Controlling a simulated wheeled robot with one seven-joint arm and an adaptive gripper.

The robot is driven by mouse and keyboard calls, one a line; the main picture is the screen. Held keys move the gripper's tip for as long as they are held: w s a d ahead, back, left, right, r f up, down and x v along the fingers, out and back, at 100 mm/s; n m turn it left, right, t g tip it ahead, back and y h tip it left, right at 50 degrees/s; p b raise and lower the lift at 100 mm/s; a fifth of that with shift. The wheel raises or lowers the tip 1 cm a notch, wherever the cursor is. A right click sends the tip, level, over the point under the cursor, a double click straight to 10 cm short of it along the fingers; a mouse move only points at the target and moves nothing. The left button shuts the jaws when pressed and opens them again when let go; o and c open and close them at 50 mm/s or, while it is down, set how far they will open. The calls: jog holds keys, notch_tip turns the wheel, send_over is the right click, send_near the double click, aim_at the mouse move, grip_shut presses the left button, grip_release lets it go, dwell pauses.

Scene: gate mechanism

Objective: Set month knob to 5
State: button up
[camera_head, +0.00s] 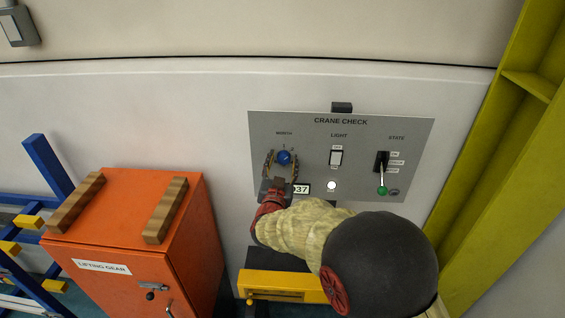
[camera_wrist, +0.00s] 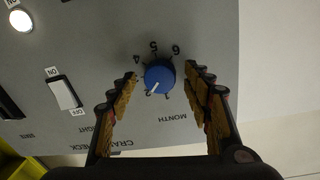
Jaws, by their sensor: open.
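The blue month knob (camera_head: 284,157) is at the left of the grey CRANE CHECK panel (camera_head: 365,130), under the word MONTH. In the wrist view, which is upside down, the knob (camera_wrist: 159,76) has a white pointer line aimed to the lower left, at about the mark 2. Marks 4, 5 and 6 show above it there. My gripper (camera_wrist: 163,78) is open, with one finger on each side of the knob and a visible gap on both sides. It also shows in the head view (camera_head: 281,165), partly covering the dial marks.
The panel also holds a light switch (camera_head: 336,157), a lit white lamp (camera_head: 332,185) and a state lever (camera_head: 381,170) with a green tip. An orange LIFTING GEAR cabinet (camera_head: 120,240) stands at left. A yellow-green beam (camera_head: 490,130) rises at right.

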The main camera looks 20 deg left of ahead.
jog(key=shift+c, duration=1.3)
jog(key=c, duration=0.9)
